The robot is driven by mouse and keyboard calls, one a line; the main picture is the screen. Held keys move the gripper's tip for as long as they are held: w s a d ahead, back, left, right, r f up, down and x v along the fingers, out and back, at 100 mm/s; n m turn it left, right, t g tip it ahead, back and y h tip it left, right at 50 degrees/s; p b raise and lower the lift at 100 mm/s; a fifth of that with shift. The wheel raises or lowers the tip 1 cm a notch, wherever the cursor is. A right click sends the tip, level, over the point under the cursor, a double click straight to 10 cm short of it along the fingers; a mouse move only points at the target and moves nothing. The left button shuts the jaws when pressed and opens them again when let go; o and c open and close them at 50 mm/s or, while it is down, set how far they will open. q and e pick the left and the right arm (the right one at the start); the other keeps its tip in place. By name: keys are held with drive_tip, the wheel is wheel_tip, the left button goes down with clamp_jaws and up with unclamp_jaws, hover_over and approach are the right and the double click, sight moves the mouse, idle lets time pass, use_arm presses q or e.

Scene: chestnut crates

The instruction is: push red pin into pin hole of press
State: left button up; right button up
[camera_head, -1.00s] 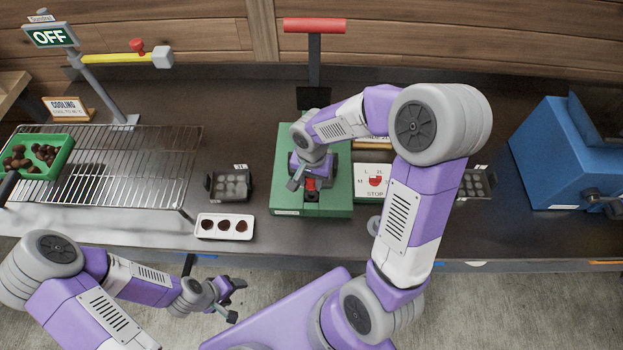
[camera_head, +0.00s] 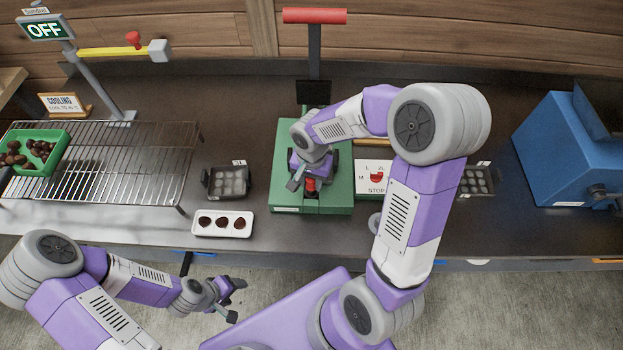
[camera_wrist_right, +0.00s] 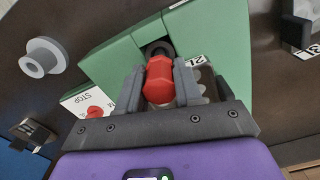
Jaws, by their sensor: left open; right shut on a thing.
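The press (camera_head: 335,197) is a green block on the bench, with a red-handled lever (camera_head: 315,16) standing behind it. My right gripper (camera_head: 306,184) is over the front of the green block, shut on the red pin (camera_head: 311,188). In the right wrist view the red pin (camera_wrist_right: 158,82) sits between the two grey fingers. A dark round opening (camera_wrist_right: 157,48) in the green body lies just beyond its far end. The pin's tip is hidden, so I cannot tell how deep it is. My left gripper (camera_head: 236,299) is open and empty, in front of the bench.
A white tray (camera_head: 223,233) with dark sweets and a grey mould (camera_head: 228,182) stand left of the press. A STOP dial card (camera_head: 374,182) stands to its right. A wire rack (camera_head: 120,160) with a green tray (camera_head: 60,150) is at left, a blue machine (camera_head: 560,150) at right.

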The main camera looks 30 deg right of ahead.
sight(311, 187)
drive_tip(key=shift+f+b, duration=1.5)
drive_tip(key=shift+f, duration=0.15)
drive_tip(key=o, duration=1.2)
drive_tip(key=shift+c, duration=0.2)
drive_tip(key=shift+r+p, duration=1.05)
drive_tip(key=shift+r, duration=2.8)
